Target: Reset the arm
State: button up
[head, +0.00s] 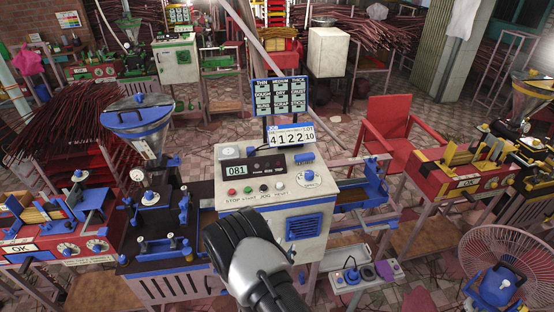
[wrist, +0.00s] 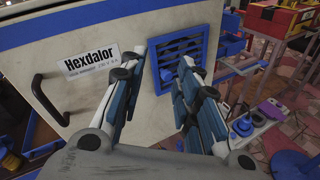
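My gripper (wrist: 165,62) shows in the wrist view with its two fingers spread apart and nothing between them. Beyond it is the front of the white machine cabinet, with a "Hexdalor" label (wrist: 91,61), a dark handle (wrist: 50,100) and a blue vent grille (wrist: 182,50). In the head view my arm reaches up from the bottom centre, in front of the white control box (head: 270,178). The fingers cannot be made out in that view. I cannot tell whether the fingers touch the cabinet.
The control box carries a row of buttons, a display reading 081 and a number sign (head: 292,135). A blue-topped hopper (head: 140,112) stands left. A red chair (head: 388,135), a red-yellow machine (head: 465,180) and a fan (head: 497,275) stand right. A blue-knobbed power strip (head: 352,275) sits low.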

jog(key=d+r+m+g+h+b, duration=0.2)
jog(key=d+r+m+g+h, duration=0.2)
jog(key=d+r+m+h, duration=0.65)
jog(key=s+d+r+m+g+y+b, duration=0.1)
jog(key=s+d+r+m+g+b, duration=0.1)
jog(key=s+d+r+m+g, duration=0.7)
jog(key=s+d+r+m+g+y+b, duration=0.1)
jog(key=s+d+r+m+g+y, duration=0.15)
jog(key=s, duration=0.45)
jog(key=s+d+r+m+g+y+b, duration=0.1)
jog(key=s+r+m+y, duration=0.15)
jog(key=s, duration=0.45)
jog(key=s+a+m+t+y+b, duration=0.2)
jog(key=s+a+m+t+y, duration=0.3)
jog(key=a+y, duration=0.3)
jog(key=a+r, duration=0.1)
jog(key=a, duration=0.1)
jog(key=shift+s+a, duration=0.35)
jog(key=shift+s, duration=0.05)
